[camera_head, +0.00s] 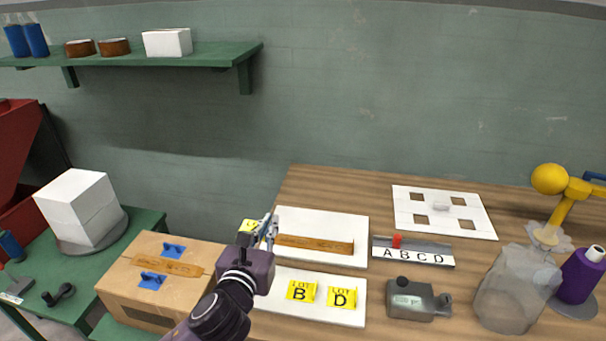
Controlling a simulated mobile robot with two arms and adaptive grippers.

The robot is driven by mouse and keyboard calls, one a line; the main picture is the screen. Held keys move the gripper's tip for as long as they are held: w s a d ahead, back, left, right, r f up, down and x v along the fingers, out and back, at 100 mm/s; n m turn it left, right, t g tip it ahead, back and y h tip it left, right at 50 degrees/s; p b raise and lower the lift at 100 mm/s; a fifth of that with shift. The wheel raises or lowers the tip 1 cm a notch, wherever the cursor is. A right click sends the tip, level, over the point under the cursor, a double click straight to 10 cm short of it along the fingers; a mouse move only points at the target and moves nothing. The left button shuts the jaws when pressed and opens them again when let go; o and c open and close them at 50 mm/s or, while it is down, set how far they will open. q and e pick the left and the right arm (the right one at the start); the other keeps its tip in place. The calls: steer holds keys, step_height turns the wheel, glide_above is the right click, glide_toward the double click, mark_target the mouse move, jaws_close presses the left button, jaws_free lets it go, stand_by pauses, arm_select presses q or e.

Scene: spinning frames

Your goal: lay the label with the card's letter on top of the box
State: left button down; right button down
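The cardboard box (118,284) stands at the lower left, with a brown strip and two blue pieces (173,250) on its top. My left gripper (260,231) is to the right of the box and above it, at the left edge of the white boards. It appears shut on a yellow label (250,226), whose letter I cannot read. Two yellow labels, LOT B (301,291) and LOT D (342,297), lie on the lower white board (270,309). My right gripper is out of view.
The upper white board (320,222) bears a brown bar. A grey device (418,299), a translucent container (508,291) and a purple bottle (580,275) stand at the right. A board with square holes (468,222) lies behind. A green shelf (212,55) hangs on the wall.

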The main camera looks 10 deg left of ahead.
arm_select(q)
steer(key=s+a+n+g+y, duration=0.2)
steer(key=s+n+y, duration=0.4)
steer(key=s, duration=1.2)
steer(key=shift+s+a+y, duration=0.2)
steer(key=shift+a+y, duration=0.15)
steer(key=shift+y, duration=0.85)
steer(key=shift+a+r, duration=0.1)
steer(key=shift+r, duration=0.1)
